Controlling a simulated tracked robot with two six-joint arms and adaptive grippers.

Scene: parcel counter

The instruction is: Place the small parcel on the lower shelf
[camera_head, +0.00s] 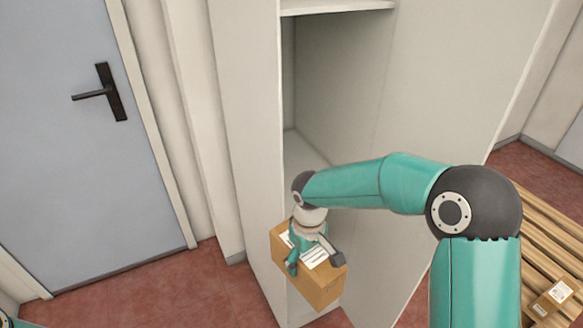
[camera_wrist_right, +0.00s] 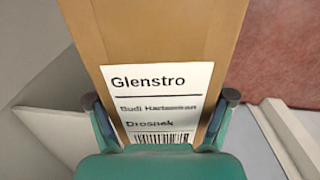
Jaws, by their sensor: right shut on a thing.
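The small parcel (camera_head: 322,290) is a brown cardboard box with a white label on top. My right gripper (camera_head: 314,262) is shut on it from above, with a finger on either side of the label. The parcel hangs in front of the open cabinet, outside it. In the right wrist view the parcel (camera_wrist_right: 160,35) fills the middle, its label reading "Glenstro", between the gripper fingers (camera_wrist_right: 160,110). The lower shelf (camera_head: 301,154) shows as a pale surface inside the cabinet, partly hidden by my right arm. My left gripper is out of view.
The cabinet's upper board (camera_head: 337,8) lies above the opening, and its side walls (camera_head: 262,130) flank it. A grey door (camera_head: 85,160) is at left. A slatted wooden pallet (camera_head: 545,240) at right carries another labelled parcel (camera_head: 556,300). Red floor (camera_head: 190,290) is clear at left.

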